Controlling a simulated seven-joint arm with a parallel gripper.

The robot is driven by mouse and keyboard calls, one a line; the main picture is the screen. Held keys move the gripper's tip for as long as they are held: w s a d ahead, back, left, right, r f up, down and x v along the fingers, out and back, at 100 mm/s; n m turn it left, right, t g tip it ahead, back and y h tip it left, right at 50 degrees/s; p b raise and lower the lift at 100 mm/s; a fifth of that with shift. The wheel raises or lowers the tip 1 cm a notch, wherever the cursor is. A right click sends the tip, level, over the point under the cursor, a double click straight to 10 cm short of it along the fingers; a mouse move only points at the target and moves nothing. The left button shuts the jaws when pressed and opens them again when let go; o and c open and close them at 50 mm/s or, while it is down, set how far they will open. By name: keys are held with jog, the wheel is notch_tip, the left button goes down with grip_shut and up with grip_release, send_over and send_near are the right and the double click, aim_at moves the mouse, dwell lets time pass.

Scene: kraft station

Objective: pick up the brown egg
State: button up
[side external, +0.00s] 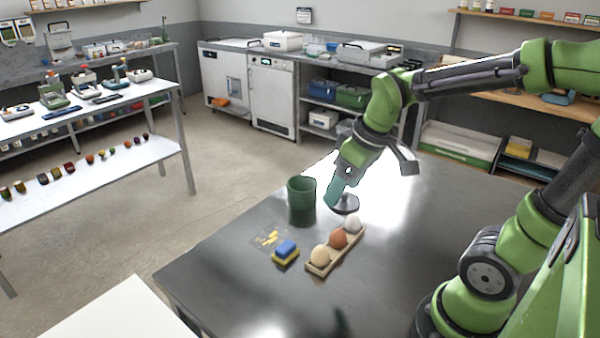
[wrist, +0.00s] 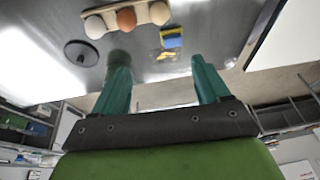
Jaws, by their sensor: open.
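The brown egg (side external: 338,239) sits in the middle of a light wooden egg holder (side external: 313,267), between a cream egg (side external: 320,254) and a white egg (side external: 352,224). The brown egg (wrist: 126,18) also shows near the top edge of the wrist view. My gripper (side external: 335,193) is above the table, behind the holder and beside the green cup. In the wrist view its two teal fingers (wrist: 161,72) are wide apart with nothing held between them. It is clear of the eggs.
A dark green cup (side external: 301,195) stands left of my gripper. A dark round disc (side external: 345,205) is close to the fingers. A blue and yellow sponge (side external: 286,251) and small yellow pieces (side external: 268,238) lie left of the holder. The table's front is mostly clear.

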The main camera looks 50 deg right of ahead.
aim_at(339, 230)
jog(key=w+d+f+n+g+h, duration=0.1)
jog(key=d+n+g, duration=0.1)
jog(key=n, duration=0.5)
jog(key=w+d+f+n+g, duration=0.1)
jog(key=w+d+n, duration=0.15)
jog(key=n, duration=0.55)
jog(key=f, duration=1.1)
jog(key=shift+s+d+f, duration=0.2)
jog(key=shift+d+f, duration=0.1)
jog(key=shift+f, duration=0.05)
jog(key=f, duration=0.5)
jog(key=shift+w+d, duration=0.15)
jog(key=shift+w, duration=0.05)
jog(key=shift+c, duration=0.2)
jog(key=c, duration=0.9)
